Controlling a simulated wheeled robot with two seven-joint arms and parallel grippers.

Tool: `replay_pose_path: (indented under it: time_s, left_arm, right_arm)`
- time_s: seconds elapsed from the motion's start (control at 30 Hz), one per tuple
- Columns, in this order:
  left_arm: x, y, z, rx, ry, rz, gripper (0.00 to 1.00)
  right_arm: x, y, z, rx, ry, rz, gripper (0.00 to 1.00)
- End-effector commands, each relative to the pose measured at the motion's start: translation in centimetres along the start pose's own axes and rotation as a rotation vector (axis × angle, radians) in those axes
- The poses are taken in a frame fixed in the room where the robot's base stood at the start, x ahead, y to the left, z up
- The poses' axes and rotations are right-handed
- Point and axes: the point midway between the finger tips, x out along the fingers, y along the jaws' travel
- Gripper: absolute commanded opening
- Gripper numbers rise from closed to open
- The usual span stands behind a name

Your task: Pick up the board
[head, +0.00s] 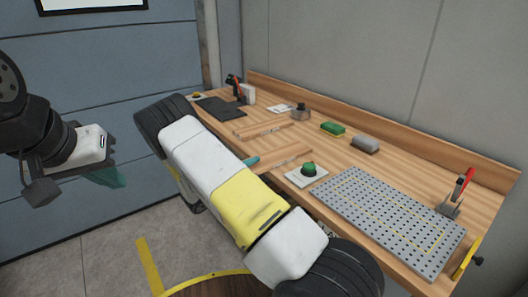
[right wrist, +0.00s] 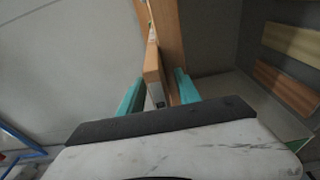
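Two narrow wooden strips lie on the workbench in the head view, one farther back (head: 262,130) and one nearer (head: 285,164). My right arm crosses in front, and only a teal fingertip of my right gripper (head: 250,161) shows beside the nearer strip. In the right wrist view, the teal fingers of my right gripper (right wrist: 160,92) stand apart on either side of a narrow wooden piece (right wrist: 152,72). A gap shows on its right side; contact on the left is unclear. My left gripper (head: 105,177) hangs at the left, away from the bench, its finger opening unclear.
The workbench (head: 405,170) holds a perforated grey plate (head: 390,218), a green button box (head: 307,173), green (head: 332,128) and grey (head: 365,144) blocks, and a red-handled clamp (head: 455,195). A dark mat (head: 220,107) lies at the back left. The wall stands close behind.

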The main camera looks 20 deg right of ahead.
Motion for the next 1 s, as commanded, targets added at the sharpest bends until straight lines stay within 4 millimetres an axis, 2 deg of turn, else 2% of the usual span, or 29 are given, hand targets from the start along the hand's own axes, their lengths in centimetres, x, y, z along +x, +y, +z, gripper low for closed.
replay_pose_path:
  time_s: [0.2,0.4,1.0]
  left_arm:
    - [0.0,0.0,0.0,0.0,0.0,0.0,0.0]
    - [0.0,0.0,0.0,0.0,0.0,0.0,0.0]
    - [0.0,0.0,0.0,0.0,0.0,0.0,0.0]
  right_arm:
    - [0.07,0.01,-0.06,0.0,0.002,-0.001,0.38]
    - [0.05,0.0,-0.05,0.0,0.001,-0.001,0.0]
    - [0.01,-0.04,-0.05,0.0,0.002,-0.002,0.0]
